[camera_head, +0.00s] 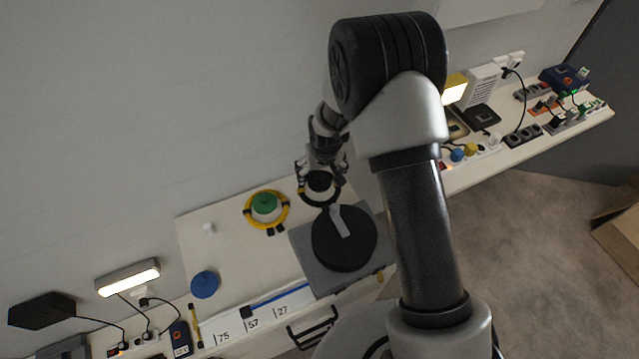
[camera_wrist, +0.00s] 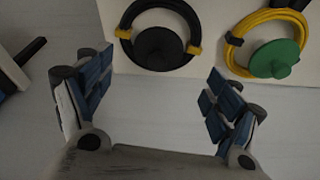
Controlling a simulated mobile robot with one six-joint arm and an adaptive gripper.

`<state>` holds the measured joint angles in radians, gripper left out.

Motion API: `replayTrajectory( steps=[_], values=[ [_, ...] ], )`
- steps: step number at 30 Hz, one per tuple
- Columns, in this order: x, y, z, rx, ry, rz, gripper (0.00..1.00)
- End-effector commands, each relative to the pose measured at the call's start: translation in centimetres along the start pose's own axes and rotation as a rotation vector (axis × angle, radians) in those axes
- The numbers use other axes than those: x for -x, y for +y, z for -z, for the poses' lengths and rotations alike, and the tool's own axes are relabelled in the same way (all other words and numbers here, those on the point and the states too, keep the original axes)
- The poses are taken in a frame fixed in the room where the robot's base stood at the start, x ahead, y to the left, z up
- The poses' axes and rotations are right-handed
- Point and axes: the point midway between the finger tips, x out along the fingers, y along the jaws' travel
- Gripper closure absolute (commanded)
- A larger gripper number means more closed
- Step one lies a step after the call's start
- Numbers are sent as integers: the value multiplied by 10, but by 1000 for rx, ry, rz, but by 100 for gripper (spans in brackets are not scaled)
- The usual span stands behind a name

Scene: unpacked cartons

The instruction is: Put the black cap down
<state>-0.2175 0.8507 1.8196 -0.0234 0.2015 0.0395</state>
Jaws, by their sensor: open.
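The black cap (camera_wrist: 160,47) is a round dark disc in the wrist view, lying at a black cable coil (camera_wrist: 125,32) with yellow ties on the pale worktop. In the head view the cap (camera_head: 320,183) shows just below my gripper (camera_head: 321,178). In the wrist view my gripper (camera_wrist: 163,95) has its two blue-padded fingers wide apart, with nothing between them. The cap is beyond the fingertips and appears apart from them. Whether it rests fully on the coil or inside it, I cannot tell.
A green cap (camera_head: 265,203) sits at a yellow coil (camera_head: 249,212) to the left. A blue cap (camera_head: 204,284) lies further left. A grey box (camera_head: 305,243) bearing a large black disc (camera_head: 330,252) stands in front. The wall is close behind.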

Motion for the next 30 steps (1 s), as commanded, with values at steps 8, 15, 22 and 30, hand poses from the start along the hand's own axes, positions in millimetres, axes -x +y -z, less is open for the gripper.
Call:
replayTrajectory(
  steps=[8, 15, 22, 30],
  values=[
    [-23, 1, 1, -1, 1, 0, 16],
    [-59, 3, 5, 0, -1, 0, 16],
    [-68, 3, 6, 0, 1, 0, 16],
    [-68, 2, 6, 0, 1, 0, 25]
  ],
)
